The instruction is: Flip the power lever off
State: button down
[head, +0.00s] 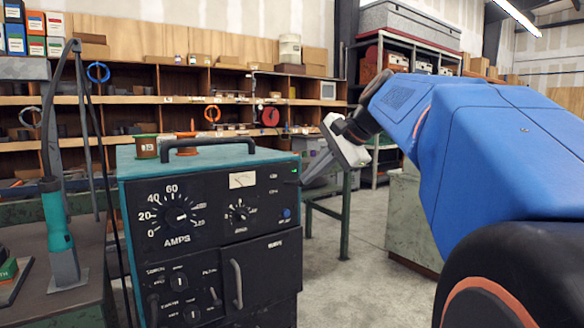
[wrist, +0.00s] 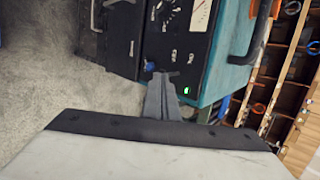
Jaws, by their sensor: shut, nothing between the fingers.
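The welding power unit (head: 212,225) is a teal box with a black front panel, carrying an AMPS dial (head: 178,217) and smaller knobs. In the wrist view its panel (wrist: 187,45) appears turned sideways. A small dark lever-like part (wrist: 173,73) shows there by my fingertips, close to a lit green lamp (wrist: 186,90). I cannot tell clearly which way it points or whether it is touched. My gripper (head: 301,183) is at the panel's upper right edge in the head view, fingers together and empty. The fingers (wrist: 162,74) hide part of the panel in the wrist view.
A teal torch (head: 58,225) stands on a bench at the left, with a cable hanging beside the unit. A black handle (head: 208,146) and spools sit on its top. A green metal stand (head: 345,215) is behind my gripper. Open floor (head: 350,285) lies right of the unit.

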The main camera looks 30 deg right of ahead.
jog(key=f+t, duration=0.2)
jog(key=f, duration=0.1)
jog(key=f+t, duration=0.2)
jog(key=shift+s+n+y, duration=0.3)
jog(key=shift+s, duration=0.05)
jog(key=shift+r, duration=0.75)
jog(key=shift+s, duration=0.1)
